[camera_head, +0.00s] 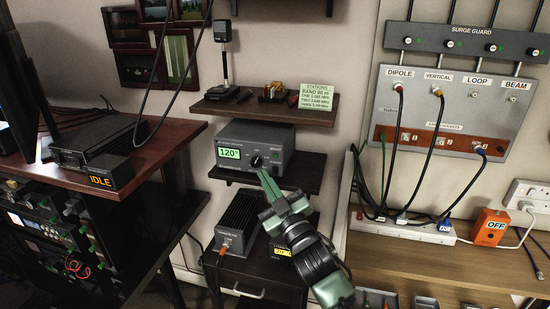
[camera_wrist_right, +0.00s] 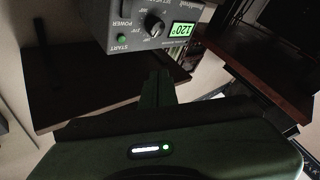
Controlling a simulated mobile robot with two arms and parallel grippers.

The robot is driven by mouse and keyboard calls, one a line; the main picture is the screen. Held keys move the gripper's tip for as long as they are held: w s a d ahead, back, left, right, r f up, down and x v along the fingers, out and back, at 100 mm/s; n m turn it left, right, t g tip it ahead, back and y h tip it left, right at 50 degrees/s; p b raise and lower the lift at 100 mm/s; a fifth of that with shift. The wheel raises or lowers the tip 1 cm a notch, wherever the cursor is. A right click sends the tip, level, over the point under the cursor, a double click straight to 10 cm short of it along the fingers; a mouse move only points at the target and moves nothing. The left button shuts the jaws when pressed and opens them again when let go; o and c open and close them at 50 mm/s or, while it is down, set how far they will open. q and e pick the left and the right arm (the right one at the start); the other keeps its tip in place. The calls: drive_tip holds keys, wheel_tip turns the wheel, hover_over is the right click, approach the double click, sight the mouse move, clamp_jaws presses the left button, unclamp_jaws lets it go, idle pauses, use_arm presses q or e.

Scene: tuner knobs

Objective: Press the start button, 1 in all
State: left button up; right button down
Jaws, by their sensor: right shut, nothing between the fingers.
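The grey rotator box (camera_head: 262,138) sits on a small dark shelf in the head view, with a green display reading 120° and a black knob (camera_head: 256,161). The right wrist view shows its front upside down, with the knob (camera_wrist_right: 154,27) and the small green button (camera_wrist_right: 122,38) labelled START. My right gripper (camera_head: 264,173) is shut and empty, its fingertips just below and in front of the box's face. In the right wrist view the fingertips (camera_wrist_right: 157,76) lie below and to the right of the START button, apart from it. My left gripper is not in view.
An upper shelf (camera_head: 265,109) with a microphone and a note is above the box. A finned black unit (camera_head: 236,226) stands below. A desk with an IDLE display (camera_head: 101,181) is left; a cabled panel (camera_head: 445,120) and orange OFF box (camera_head: 490,227) are right.

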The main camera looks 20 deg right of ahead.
sight(275, 156)
drive_tip(key=shift+w+d+b, duration=0.2)
drive_tip(key=shift+w+d, duration=0.45)
drive_tip(key=shift+w, duration=0.3)
drive_tip(key=shift+w+d+b, duration=0.15)
drive_tip(key=shift+w+d, duration=0.5)
drive_tip(key=shift+w, duration=0.25)
drive_tip(key=shift+w+d+b, duration=0.2)
drive_tip(key=shift+w+d, duration=0.45)
drive_tip(key=shift+w, duration=0.3)
drive_tip(key=shift+w+d, duration=0.25)
drive_tip(key=shift+w, duration=0.1)
drive_tip(key=shift+w+d, duration=0.2)
drive_tip(key=shift+w, duration=0.05)
idle(0.5)
drive_tip(key=shift+a, duration=0.1)
drive_tip(key=shift+s+a+p, duration=0.3)
drive_tip(key=shift+s+a, duration=0.05)
drive_tip(key=shift+s, duration=0.3)
